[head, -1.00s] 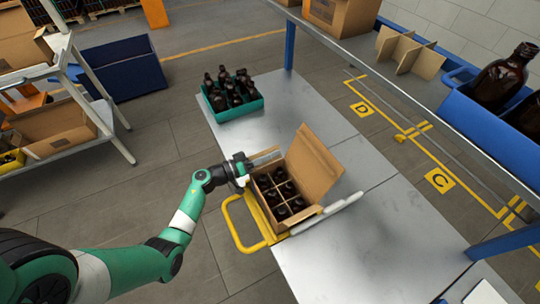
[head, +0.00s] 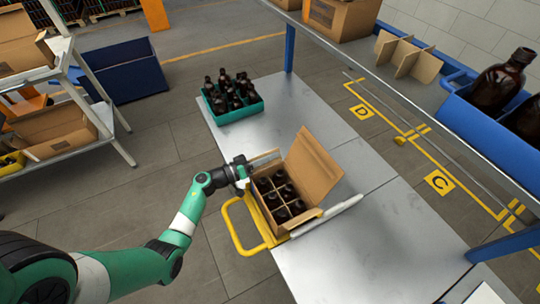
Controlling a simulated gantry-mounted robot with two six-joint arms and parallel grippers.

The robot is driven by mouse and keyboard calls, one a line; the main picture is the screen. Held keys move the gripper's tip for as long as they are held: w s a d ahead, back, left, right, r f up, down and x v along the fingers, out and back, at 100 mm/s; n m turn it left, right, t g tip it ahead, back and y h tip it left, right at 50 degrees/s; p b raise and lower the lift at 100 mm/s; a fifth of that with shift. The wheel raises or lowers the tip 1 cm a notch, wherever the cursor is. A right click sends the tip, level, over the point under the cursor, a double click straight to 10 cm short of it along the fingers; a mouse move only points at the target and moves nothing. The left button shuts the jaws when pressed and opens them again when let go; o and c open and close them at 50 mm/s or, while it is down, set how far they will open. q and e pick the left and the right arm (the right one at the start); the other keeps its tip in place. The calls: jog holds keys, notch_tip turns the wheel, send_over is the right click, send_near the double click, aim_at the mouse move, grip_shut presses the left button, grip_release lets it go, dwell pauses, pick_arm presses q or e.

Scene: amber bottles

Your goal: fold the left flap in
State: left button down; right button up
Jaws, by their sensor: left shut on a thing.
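An open cardboard box (head: 309,215) with several dark amber bottles (head: 280,195) in its divided compartments stands on the metal table. Its large right flap (head: 314,168) stands up, leaning outward to the right. My left gripper (head: 247,171) is at the box's upper left corner, shut on what looks like the left flap (head: 265,159); the fingers and the gripped edge are small and partly hidden. My right gripper is not in view.
A yellow-handled frame (head: 241,236) borders the box's left and front sides. A teal crate (head: 238,112) of bottles stands at the table's far end. A shelf with a blue bin (head: 463,112) overhangs the right. Table (head: 400,240) front right is bare.

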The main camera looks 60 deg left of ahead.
pick_arm(q)
jog(key=shift+d+r+m+p, duration=0.15)
jog(key=shift+r+m+p, duration=0.15)
jog(key=shift+m+p, duration=0.6)
jog(key=shift+d+m+p, duration=0.2)
jog(key=shift+m+p, duration=0.4)
jog(key=shift+d+m+p, duration=0.3)
jog(key=shift+m+p, duration=0.25)
jog(key=shift+m, duration=0.45)
jog(key=shift+d+m+p, duration=0.2)
jog(key=shift+m+p, duration=0.1)
jog(key=shift+m, duration=0.5)
jog(key=c, duration=1)
grip_release()
